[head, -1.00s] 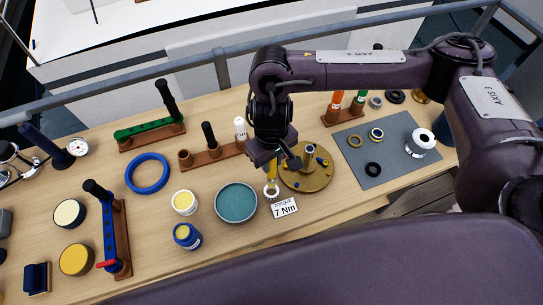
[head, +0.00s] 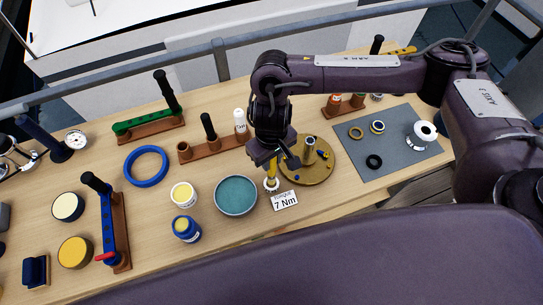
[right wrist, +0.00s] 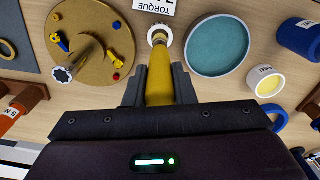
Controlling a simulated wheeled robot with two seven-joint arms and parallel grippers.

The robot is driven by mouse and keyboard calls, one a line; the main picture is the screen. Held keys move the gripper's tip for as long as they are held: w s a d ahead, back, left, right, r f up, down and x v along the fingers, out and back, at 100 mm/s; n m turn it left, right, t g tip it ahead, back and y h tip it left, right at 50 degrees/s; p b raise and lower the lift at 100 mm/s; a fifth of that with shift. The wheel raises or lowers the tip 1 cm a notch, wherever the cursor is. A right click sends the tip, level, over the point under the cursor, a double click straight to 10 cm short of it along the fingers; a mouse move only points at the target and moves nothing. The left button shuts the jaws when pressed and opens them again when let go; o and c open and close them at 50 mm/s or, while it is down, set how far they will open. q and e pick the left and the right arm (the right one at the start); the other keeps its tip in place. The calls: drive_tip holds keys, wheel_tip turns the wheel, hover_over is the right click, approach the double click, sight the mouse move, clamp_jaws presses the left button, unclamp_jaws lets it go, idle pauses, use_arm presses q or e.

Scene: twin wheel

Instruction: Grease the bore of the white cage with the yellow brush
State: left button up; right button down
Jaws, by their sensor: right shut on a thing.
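My right gripper (head: 275,160) is shut on the yellow brush (right wrist: 159,80), which points down at the table. The white cage (right wrist: 159,36) is a small white ring standing between the teal dish and the gold round plate. It also shows in the head view (head: 271,185), just under the brush. In the right wrist view the brush tip appears within the ring's opening. How deep it reaches cannot be told. My left gripper is not in view.
The teal dish (head: 236,195) stands close left of the cage. The gold plate (head: 318,174) with small parts is close right. A "7 Nm" card (head: 284,200) lies in front. A blue jar (head: 187,229) and a grey mat (head: 400,165) are farther off.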

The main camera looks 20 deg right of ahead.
idle(0.6)
drive_tip(key=shift+f+b, duration=0.45)
drive_tip(key=shift+f, duration=1.1)
